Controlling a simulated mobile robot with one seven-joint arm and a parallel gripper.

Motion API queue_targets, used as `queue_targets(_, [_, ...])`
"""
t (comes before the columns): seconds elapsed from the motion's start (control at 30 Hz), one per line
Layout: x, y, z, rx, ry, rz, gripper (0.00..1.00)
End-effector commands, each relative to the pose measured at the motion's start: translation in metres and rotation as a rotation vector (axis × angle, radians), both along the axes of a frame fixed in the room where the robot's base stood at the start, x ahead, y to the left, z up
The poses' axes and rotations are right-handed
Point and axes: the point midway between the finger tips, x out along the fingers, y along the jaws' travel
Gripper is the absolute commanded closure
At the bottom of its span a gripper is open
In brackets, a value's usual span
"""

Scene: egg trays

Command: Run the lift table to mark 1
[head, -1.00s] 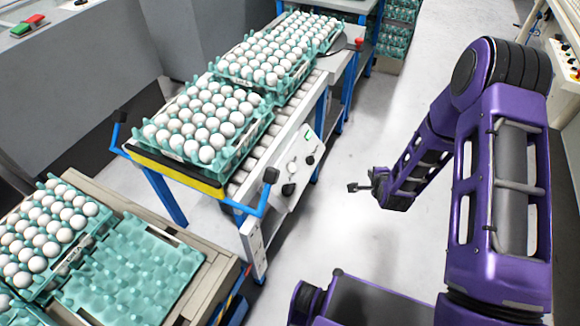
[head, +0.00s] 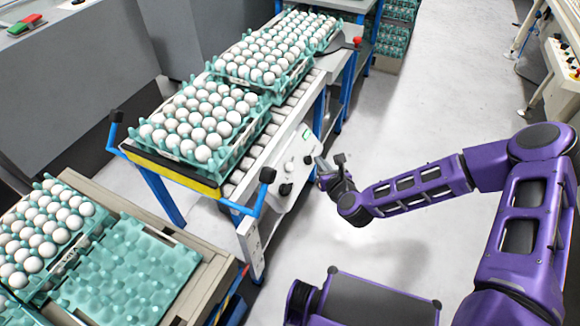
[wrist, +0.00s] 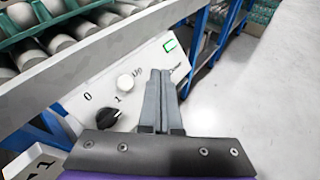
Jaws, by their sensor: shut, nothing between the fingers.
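I cannot tell surely which mark the knob points to.
Teal trays of eggs (head: 160,160) sit on the roller table (head: 225,192), which has blue handles at its near end. An empty teal tray (head: 130,275) lies at lower left. A red button (head: 357,41) is at the far side. Grey floor right of the table is clear.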

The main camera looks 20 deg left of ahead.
Motion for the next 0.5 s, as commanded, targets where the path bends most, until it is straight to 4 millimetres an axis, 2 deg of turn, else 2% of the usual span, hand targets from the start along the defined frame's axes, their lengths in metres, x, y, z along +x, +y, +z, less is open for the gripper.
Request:
queue_targets(0.27, [0.0, 0.008, -0.009, -0.003, 0.0, 0.002, 1.0])
queue_targets(0.5, [0.002, 0.033, -0.033, -0.003, 0.001, 0.004, 1.0])
